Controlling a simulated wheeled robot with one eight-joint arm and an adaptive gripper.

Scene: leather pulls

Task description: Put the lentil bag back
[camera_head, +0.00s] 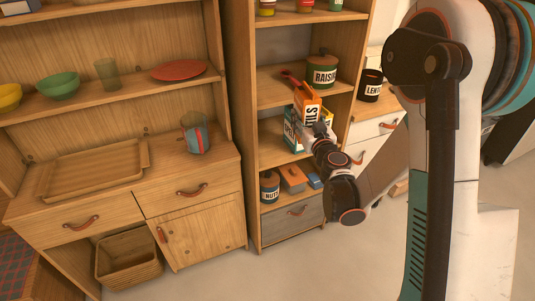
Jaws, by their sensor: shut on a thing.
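The lentil bag (306,106), an orange and white packet with "ILS" showing on its face, is upright at the middle shelf of the narrow open unit. My gripper (316,130) is shut on it low on its right side, reaching in from the right. The fingers are small and partly hidden against the packet. I cannot tell whether the bag touches the shelf board (272,151). Blue and white packaging (291,126) shows just behind and to the left of it, and a yellow-topped packet (327,115) shows to its right.
A jar labelled RAISINS (322,73) and a red-handled item (290,76) stand on the shelf above. A dark jar (370,86) stands on the right counter. Below are a NUTS jar (269,188) and an orange box (293,178). The middle shelf's left end is clear.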

